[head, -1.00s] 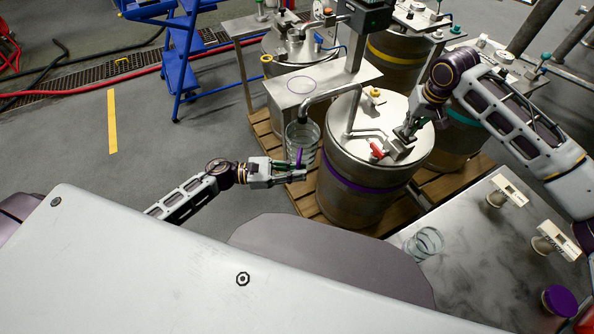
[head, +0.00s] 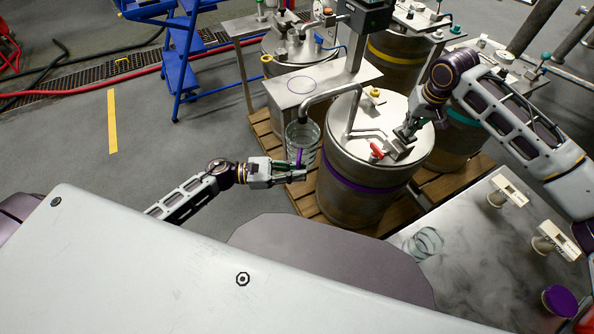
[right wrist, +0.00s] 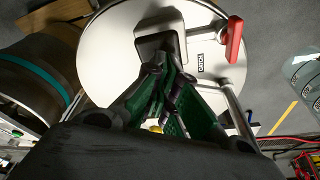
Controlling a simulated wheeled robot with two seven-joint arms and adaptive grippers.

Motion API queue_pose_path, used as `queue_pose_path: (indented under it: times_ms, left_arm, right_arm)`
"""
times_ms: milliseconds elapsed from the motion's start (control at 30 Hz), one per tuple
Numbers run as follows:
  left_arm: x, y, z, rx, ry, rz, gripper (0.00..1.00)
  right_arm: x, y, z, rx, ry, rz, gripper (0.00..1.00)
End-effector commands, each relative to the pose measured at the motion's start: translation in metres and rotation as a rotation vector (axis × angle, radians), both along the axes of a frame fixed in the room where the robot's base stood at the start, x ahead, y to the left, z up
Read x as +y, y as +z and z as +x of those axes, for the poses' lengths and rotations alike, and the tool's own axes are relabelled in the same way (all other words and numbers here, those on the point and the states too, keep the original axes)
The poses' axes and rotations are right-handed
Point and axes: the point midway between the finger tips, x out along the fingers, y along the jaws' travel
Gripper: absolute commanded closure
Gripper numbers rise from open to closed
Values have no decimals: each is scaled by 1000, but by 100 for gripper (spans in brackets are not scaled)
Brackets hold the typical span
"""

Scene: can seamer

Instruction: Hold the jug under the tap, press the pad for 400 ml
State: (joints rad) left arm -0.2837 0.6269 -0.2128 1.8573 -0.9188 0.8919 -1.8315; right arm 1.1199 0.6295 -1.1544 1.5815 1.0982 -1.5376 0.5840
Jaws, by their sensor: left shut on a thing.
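The clear jug (head: 303,140) is upright beneath the outlet of the bent metal tap (head: 320,95), beside the purple-banded drum (head: 345,195). My left gripper (head: 299,174) is shut on the jug's purple handle (head: 299,156). Any liquid in the jug is too small to tell. My right gripper (head: 404,134) is over the drum lid, its fingertips at the pad housing (head: 400,148). The right wrist view shows its green fingers (right wrist: 166,72) drawn together against the grey housing with a dark face (right wrist: 160,42). Contact with the pad cannot be told.
A red lever (head: 376,150) is next to the pad housing. Another clear vessel (head: 425,242), white devices on stands (head: 509,190) and a purple-topped item (head: 559,301) are on the steel table (head: 465,270). Blue steps (head: 180,60) stand at the back left.

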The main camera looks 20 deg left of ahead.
Motion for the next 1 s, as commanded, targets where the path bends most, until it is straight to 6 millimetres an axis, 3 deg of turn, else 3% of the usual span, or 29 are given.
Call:
queue_pose_path:
  times_ms: [533, 1000]
  left_arm:
    - [0, 0, 0, -1, 0, -1, 100]
    - [0, 0, 0, -1, 0, -1, 100]
  right_arm:
    - [0, 2, 0, 0, 0, 0, 100]
    - [0, 23, 0, -1, 0, 0, 100]
